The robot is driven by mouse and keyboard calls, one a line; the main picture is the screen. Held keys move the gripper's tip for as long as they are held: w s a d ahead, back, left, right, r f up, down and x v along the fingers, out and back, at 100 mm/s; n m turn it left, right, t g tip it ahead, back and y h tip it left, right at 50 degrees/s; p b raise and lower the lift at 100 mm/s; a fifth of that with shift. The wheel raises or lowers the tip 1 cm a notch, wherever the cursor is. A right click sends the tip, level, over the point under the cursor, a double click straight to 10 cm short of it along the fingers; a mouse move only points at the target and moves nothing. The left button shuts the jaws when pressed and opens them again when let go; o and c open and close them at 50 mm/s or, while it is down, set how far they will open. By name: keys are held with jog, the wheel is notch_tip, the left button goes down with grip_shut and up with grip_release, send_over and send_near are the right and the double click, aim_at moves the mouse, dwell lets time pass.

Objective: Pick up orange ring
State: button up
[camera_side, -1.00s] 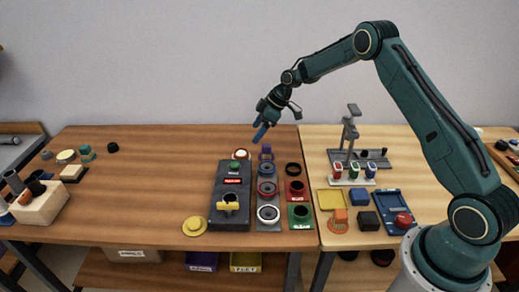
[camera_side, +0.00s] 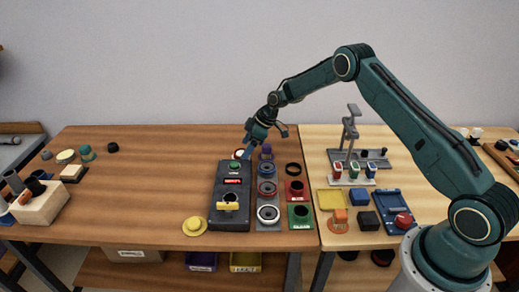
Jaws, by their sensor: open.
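My gripper (camera_side: 247,152) is open, with its fingers pointing down at the back of the dark test box. A small round white piece with an orange-red rim (camera_side: 238,155) lies right beside the fingertips and is partly hidden by them. I cannot tell whether the fingers touch it. A flat round orange piece (camera_side: 338,228) also lies on the right table, with an orange block on its back edge. It is too small to tell which of the two is the orange ring.
The dark test box (camera_side: 230,185) carries a yellow handle. A grey tray (camera_side: 268,226) with rings, a red bin (camera_side: 297,198) and a green bin (camera_side: 301,223) stand right of it. The left table's middle is clear.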

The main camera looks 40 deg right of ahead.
jog(key=shift+x, duration=0.9)
jog(key=shift+c, duration=0.2)
jog(key=c, duration=1)
